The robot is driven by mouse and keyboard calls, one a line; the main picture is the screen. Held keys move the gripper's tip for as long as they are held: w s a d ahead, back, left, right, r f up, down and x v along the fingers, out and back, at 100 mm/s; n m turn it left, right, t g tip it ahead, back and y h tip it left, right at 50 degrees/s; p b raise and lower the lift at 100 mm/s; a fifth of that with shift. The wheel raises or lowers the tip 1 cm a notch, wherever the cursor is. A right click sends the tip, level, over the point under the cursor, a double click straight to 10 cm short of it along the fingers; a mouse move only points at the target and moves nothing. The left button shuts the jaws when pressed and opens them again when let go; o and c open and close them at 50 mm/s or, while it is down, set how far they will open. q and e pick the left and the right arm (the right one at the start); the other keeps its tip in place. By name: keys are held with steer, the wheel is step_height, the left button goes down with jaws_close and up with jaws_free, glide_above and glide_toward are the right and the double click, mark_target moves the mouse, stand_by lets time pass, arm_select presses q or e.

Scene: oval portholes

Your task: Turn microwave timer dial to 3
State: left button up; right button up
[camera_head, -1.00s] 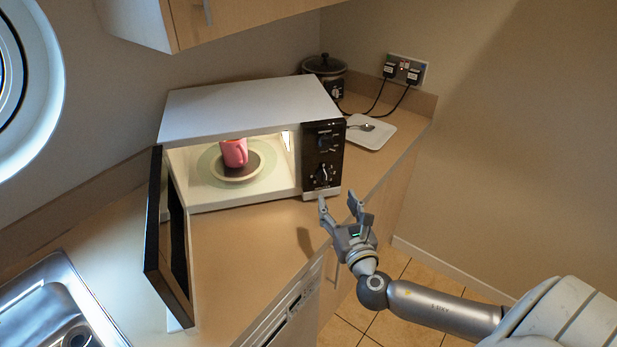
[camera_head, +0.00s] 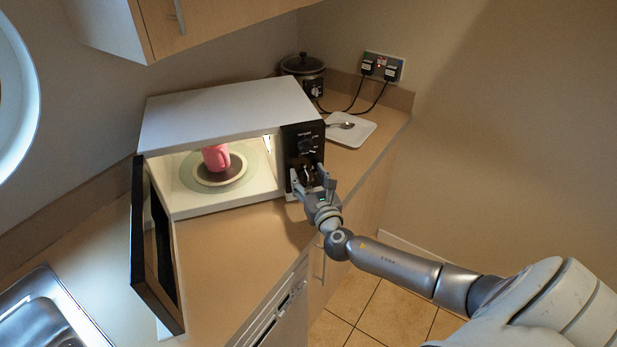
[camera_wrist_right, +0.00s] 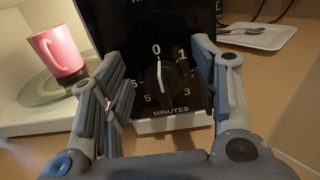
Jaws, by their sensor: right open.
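The white microwave (camera_head: 230,112) stands on the counter with its door (camera_head: 150,240) wide open to the left. Its black control panel (camera_head: 303,140) is on the right side. The lower timer dial (camera_wrist_right: 159,76) is black with a white pointer line, which points up near 0 in the right wrist view; 1, 3 and 5 show around it, with MINUTES below. My right gripper (camera_head: 313,183) is open at the panel, its fingers on either side of the dial in the right wrist view (camera_wrist_right: 160,95). I cannot tell whether they touch it. My left gripper is not in view.
A pink mug (camera_head: 216,157) is on a plate (camera_head: 222,176) inside the microwave. A white dish (camera_head: 357,131) with a spoon and a slow cooker (camera_head: 303,66) are to the right and behind. A sink (camera_head: 45,315) is at lower left.

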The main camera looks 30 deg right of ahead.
steer(key=c, duration=1)
steer(key=shift+m, duration=0.3)
